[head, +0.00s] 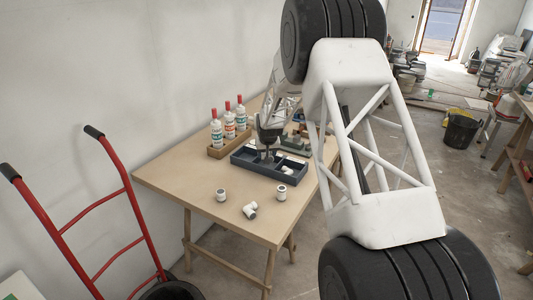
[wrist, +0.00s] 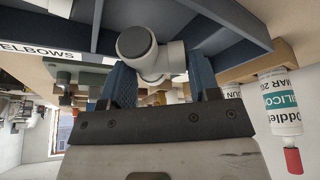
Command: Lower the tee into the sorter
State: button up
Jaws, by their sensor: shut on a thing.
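My gripper (wrist: 160,75) is shut on a white tee (wrist: 155,58) with a dark grey round end, held between its two blue fingers. In the wrist view the tee is close to the dark blue walls of the sorter (wrist: 232,18). In the head view the sorter (head: 250,166) is a divided dark blue tray on the table, and my gripper (head: 268,146) points down over it. The held tee is too small there to make out clearly. I cannot tell whether the tee touches the sorter floor. One sorter label reads "ELBOWS" (wrist: 38,51).
A wooden holder (head: 217,153) with three red-capped bottles (head: 229,126) stands behind the sorter. Loose white fittings (head: 221,195) (head: 250,211) lie on the table's front (head: 190,180), and another (head: 282,192) stands by the sorter. A red hand truck (head: 105,215) stands left of the table.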

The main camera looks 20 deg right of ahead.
jog(key=shift+f, duration=2)
dwell(2.2)
jog(key=o, duration=1)
jog(key=shift+v, duration=3.95)
jog(key=shift+r, duration=0.1)
